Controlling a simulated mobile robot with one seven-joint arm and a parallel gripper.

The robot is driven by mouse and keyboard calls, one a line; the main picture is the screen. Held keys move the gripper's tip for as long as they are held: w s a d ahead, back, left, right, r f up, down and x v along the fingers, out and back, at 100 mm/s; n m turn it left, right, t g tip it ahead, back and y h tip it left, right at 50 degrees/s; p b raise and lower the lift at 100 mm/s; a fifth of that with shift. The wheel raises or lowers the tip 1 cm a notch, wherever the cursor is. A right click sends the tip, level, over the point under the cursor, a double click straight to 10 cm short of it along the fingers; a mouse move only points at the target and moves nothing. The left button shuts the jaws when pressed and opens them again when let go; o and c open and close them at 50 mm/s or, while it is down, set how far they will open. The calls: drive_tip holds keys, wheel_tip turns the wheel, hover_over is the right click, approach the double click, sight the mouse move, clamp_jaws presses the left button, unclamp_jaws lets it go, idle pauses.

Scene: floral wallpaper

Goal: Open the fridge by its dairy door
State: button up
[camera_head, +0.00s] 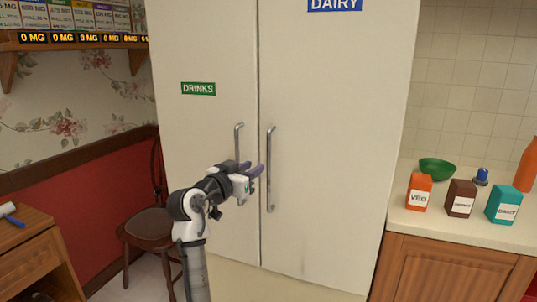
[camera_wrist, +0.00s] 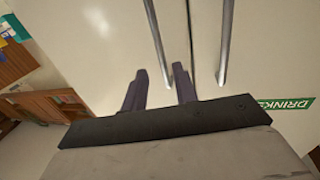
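The fridge has two tall cream doors. The dairy door (camera_head: 335,130), with a blue DAIRY label (camera_head: 335,4), is on the right in the head view and looks closed. Its vertical metal handle (camera_head: 270,180) is near the centre seam. The drinks door (camera_head: 205,130) is on the left with its own handle (camera_head: 238,143). My gripper (camera_head: 249,168) is open in front of the seam, fingertips close to the dairy handle. In the wrist view, the dairy handle (camera_wrist: 157,35) ends near the right finger of my gripper (camera_wrist: 160,88); whether they touch I cannot tell.
A counter (camera_head: 455,228) at the right holds VEG (camera_head: 419,191), brown (camera_head: 460,198) and DAIRY (camera_head: 503,204) cartons and a green bowl (camera_head: 436,168). A chair (camera_head: 150,225) and wooden cabinet (camera_head: 35,255) stand at the left.

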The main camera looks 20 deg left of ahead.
drive_tip(key=p+x, duration=0.2)
drive_tip(key=x, duration=0.7)
clamp_jaws()
